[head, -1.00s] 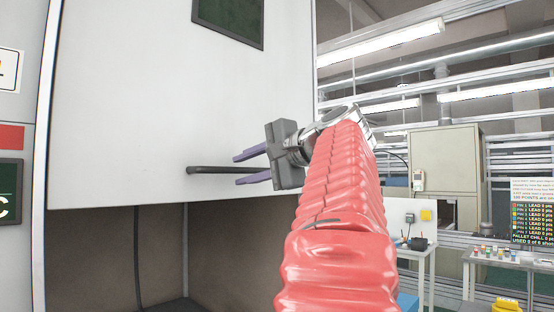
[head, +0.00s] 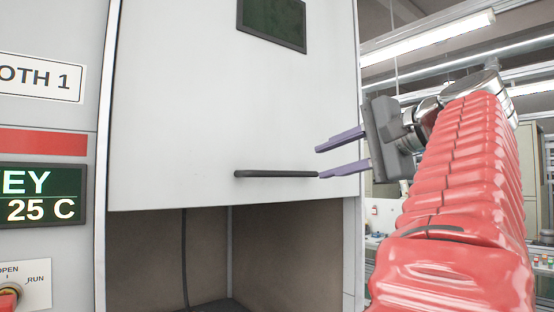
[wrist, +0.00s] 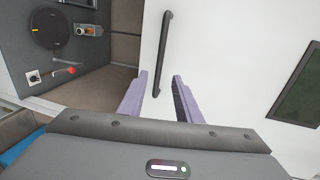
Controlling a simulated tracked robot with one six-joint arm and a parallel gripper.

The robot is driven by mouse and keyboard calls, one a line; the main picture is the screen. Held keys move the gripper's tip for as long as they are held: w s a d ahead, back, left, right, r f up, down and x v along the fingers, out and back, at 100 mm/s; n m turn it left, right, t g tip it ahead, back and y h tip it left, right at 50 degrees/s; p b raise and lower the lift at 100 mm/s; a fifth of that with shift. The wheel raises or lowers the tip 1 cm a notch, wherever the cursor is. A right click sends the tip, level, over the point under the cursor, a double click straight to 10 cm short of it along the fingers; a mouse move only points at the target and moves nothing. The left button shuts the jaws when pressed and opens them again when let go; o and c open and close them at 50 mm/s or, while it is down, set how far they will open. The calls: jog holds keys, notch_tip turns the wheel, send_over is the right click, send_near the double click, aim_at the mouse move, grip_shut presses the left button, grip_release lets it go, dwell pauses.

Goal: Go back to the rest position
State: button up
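My gripper (head: 318,163) is open and empty, at the right end of the dark bar handle (head: 275,174) on the white booth door (head: 180,110). Its two purple fingers point left and are well apart. In the wrist view the handle (wrist: 164,55) lies ahead of the open fingers (wrist: 160,76), with its lower end near the gap between the tips. No contact is visible, though the exact gap is hard to judge. The door is raised, and the booth is open below its lower edge.
A dark screen (head: 272,22) is on the upper door. A display reading 25 C (head: 40,194) and a red-knobbed switch (head: 8,292) are on the left panel. Inside the booth, the wrist view shows a dark round item (wrist: 49,29). A cluttered workbench stands at the right rear.

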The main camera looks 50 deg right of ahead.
jog(key=shift+s+a, duration=0.1)
jog(key=shift+s, duration=0.25)
dwell(0.4)
